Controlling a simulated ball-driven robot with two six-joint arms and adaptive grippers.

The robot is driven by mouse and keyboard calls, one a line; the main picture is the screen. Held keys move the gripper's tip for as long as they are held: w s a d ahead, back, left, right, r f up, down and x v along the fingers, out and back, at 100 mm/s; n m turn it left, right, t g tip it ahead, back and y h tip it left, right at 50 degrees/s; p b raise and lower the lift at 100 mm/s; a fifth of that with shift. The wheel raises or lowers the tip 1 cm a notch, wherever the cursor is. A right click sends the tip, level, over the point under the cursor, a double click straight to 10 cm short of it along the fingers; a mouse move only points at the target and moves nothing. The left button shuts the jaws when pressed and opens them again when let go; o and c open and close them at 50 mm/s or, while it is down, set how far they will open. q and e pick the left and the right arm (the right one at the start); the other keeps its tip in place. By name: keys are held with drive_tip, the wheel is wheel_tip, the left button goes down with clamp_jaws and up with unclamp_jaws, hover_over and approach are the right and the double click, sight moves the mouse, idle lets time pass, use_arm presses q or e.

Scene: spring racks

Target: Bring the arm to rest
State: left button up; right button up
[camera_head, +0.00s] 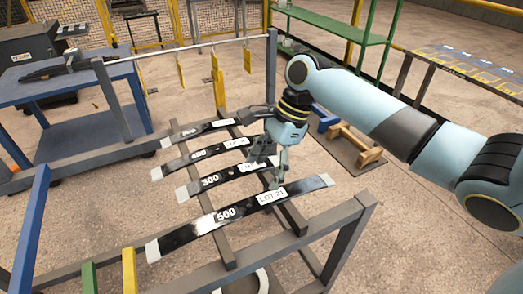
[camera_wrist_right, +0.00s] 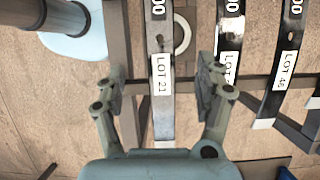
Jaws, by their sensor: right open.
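My right gripper (camera_head: 268,168) is at the right part of a rack of dark leaf springs, with its arm coming in from the right. In the wrist view my right gripper (camera_wrist_right: 161,80) is open, one finger on each side of the spring labelled LOT 21 (camera_wrist_right: 161,108). Nothing is visibly clamped, and I cannot tell whether a finger touches it. In the head view this front spring, marked 500 (camera_head: 240,211), lies across the rack. The springs marked 300 (camera_head: 212,181) and 400 (camera_head: 200,153) lie behind it. My left gripper is not in view.
A further spring (camera_head: 205,128) lies at the back of the rack (camera_head: 222,246). A blue cart (camera_head: 80,138) stands at left, a green shelf (camera_head: 330,22) behind, and a wooden stand (camera_head: 357,146) on the floor beyond the rack. Open floor (camera_head: 420,240) lies at right.

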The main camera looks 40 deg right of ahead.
drive_tip(key=s+a+r+n+t+h, duration=0.1)
drive_tip(key=s+a+r+n+h, duration=0.15)
drive_tip(key=s+n, duration=0.75)
drive_tip(key=s+a+r+n+t+h, duration=0.1)
drive_tip(key=s+r+n+t+h, duration=0.15)
drive_tip(key=s+n, duration=0.75)
wheel_tip(320, 180, down, 29)
drive_tip(key=d+n+g+b, duration=0.1)
drive_tip(key=d+g+b, duration=0.1)
drive_tip(key=b, duration=0.4)
drive_tip(key=s+f+g+b, duration=0.1)
drive_tip(key=s+f+b, duration=0.1)
drive_tip(key=s+f, duration=0.7)
drive_tip(key=s+d+f+b, duration=0.1)
drive_tip(key=s+f+b, duration=0.2)
drive_tip(key=s+f, duration=0.6)
wheel_tip(320, 180, down, 5)
drive_tip(key=shift+s+d+f+g, duration=0.1)
drive_tip(key=shift+s+d+g, duration=0.15)
drive_tip(key=shift+d+g, duration=0.1)
